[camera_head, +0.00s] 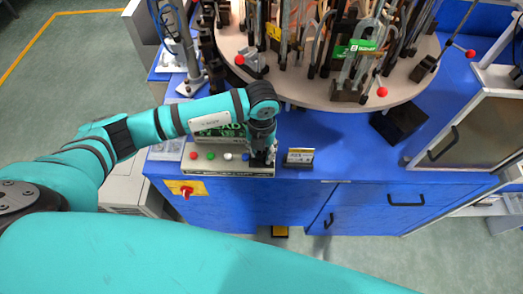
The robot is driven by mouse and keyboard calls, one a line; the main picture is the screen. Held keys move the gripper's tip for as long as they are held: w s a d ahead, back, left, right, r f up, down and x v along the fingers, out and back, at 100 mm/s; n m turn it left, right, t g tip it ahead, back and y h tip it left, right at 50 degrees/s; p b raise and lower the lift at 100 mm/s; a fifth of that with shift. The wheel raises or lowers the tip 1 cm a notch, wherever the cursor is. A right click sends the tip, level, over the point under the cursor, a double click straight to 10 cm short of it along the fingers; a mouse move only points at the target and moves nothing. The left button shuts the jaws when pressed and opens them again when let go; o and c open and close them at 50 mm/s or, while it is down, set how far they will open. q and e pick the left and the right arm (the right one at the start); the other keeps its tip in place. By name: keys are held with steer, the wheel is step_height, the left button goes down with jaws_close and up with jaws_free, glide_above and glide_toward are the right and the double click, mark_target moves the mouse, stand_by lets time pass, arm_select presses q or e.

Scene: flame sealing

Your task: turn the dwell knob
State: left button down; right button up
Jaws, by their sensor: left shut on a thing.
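The control panel (207,169) is a pale box on the front edge of the blue machine, with a row of coloured buttons and a green display behind them. My left gripper (262,160) points down at the panel's right end. It is shut on the dwell knob, which the fingers hide almost wholly, so I cannot tell the knob's angle. My right gripper is not in view.
A small meter (299,157) stands just right of my left gripper. A round turntable (300,98) with clamps and red-tipped levers fills the back. A red switch on a yellow plate (186,188) sits on the cabinet front. Blue top is free right of the meter.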

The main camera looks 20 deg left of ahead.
mark_target(262, 153)
arm_select(q)
steer(key=n, duration=0.4)
steer(key=shift+w+r+n, duration=0.1)
steer(key=shift+n, duration=1.9)
steer(key=c, duration=1.2)
jaws_free()
steer(key=shift+c, duration=0.2)
step_height(262, 153, up, 12)
